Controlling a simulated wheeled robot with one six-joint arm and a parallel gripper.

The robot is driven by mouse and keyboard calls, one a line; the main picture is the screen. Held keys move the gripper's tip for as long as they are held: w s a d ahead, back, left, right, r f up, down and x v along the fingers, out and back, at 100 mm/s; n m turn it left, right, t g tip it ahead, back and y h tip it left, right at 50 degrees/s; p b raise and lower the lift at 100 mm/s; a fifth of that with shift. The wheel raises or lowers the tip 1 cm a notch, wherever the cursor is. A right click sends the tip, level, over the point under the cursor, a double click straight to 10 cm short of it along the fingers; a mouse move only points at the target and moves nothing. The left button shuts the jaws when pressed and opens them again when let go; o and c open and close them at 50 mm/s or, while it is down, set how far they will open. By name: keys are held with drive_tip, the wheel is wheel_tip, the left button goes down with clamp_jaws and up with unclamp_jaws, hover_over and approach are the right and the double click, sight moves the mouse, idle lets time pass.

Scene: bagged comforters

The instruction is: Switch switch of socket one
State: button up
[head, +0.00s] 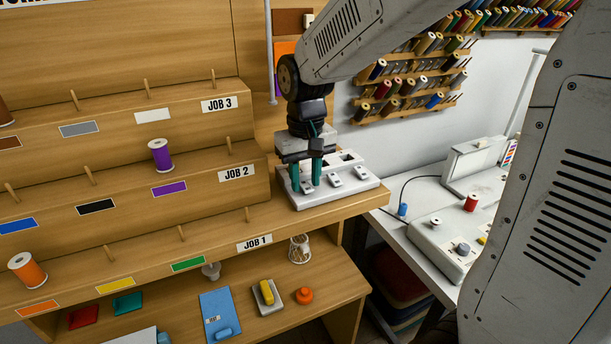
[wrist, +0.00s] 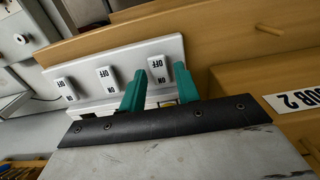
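A white socket strip (head: 345,192) sits on the wooden shelf's right end. It carries a row of white rocker switches and dark sockets. In the wrist view the strip (wrist: 133,62) shows three switches marked OFF and ON: one at the left (wrist: 64,90), one in the middle (wrist: 107,80) and one at the right (wrist: 159,70). My gripper (head: 306,184) points down at the strip's left end. Its teal fingers stand apart with a gap between them, and the right switch shows in the gap (wrist: 160,87). I cannot tell whether a fingertip touches it.
The wooden rack with pegs, a purple spool (head: 160,155) and an orange spool (head: 27,270) stands left of the strip. A white table with a sewing machine (head: 445,240) is at the right. Thread racks (head: 412,85) hang behind my arm.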

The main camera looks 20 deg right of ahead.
clamp_jaws()
drive_tip(key=shift+w+g, duration=0.3)
drive_tip(key=shift+g, duration=0.8)
drive_tip(key=shift+o, duration=1.8)
unclamp_jaws()
wheel_tip(320, 180, up, 8)
drive_tip(key=w, duration=0.1)
drive_tip(key=shift+w+f, duration=0.2)
drive_tip(key=shift+w, duration=0.05)
